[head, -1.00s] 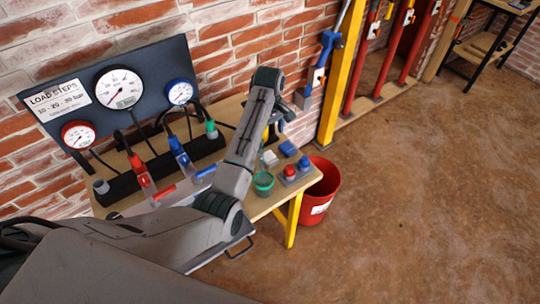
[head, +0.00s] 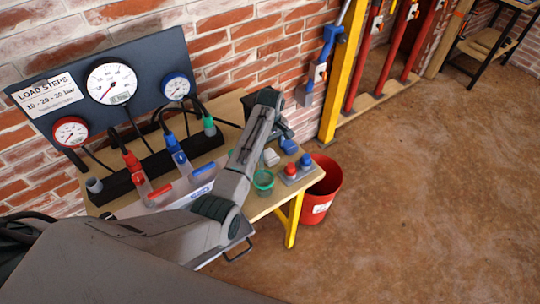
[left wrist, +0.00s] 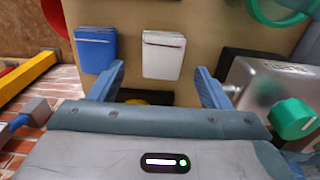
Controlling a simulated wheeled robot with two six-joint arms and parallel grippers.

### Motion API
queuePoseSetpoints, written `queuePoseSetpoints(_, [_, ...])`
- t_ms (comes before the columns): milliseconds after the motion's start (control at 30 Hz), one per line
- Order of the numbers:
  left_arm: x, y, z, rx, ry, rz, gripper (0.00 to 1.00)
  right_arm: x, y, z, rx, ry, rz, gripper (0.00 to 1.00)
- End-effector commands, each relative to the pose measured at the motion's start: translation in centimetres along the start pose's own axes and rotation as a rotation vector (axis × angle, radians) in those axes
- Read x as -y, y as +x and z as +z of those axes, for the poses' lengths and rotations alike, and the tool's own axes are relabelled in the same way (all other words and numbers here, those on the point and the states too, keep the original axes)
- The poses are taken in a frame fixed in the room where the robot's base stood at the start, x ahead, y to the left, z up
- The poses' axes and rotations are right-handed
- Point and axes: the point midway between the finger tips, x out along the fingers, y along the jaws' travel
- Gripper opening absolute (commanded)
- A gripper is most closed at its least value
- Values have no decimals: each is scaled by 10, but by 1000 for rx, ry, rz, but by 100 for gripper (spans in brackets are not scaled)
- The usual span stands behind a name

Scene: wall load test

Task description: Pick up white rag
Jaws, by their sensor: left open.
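The white rag (head: 271,157) lies folded on the workbench (head: 262,208), near its right end. In the left wrist view the white rag (left wrist: 163,56) shows as a flat folded rectangle just beyond my fingertips, between their lines and apart from both. A folded blue rag (left wrist: 96,50) lies beside it, beyond the left finger; it also shows in the head view (head: 289,146). My left gripper (left wrist: 160,82) is open and empty. In the head view the left gripper (head: 279,128) hangs over the back of the bench, behind the rags. My right gripper is not in view.
A grey box with a green knob (left wrist: 294,118) is close to my right finger. A red bin (head: 322,190) stands beside the bench. A gauge panel (head: 140,64) stands at left.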

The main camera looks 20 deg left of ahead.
Motion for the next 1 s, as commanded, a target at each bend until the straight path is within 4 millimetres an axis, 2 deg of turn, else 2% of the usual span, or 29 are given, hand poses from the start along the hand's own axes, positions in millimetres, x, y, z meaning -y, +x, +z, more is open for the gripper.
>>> queuePoseSetpoints(67, [2,10,3,3,0,-4,71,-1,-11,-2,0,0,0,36])
queuePoseSetpoints(233, [2,32,3,1,0,-2,71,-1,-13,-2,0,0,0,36])
queuePoseSetpoints(500, [2,36,2,0,0,0,71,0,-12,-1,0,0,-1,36])
queuePoseSetpoints(567, [2,36,2,0,0,0,61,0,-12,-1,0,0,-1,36])
queuePoseSetpoints(700, [2,36,2,0,0,0,34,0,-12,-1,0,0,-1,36])
queuePoseSetpoints(767, [2,36,2,0,0,0,23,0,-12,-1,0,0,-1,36])
queuePoseSetpoints(1000, [2,35,2,0,0,0,23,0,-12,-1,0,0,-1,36])
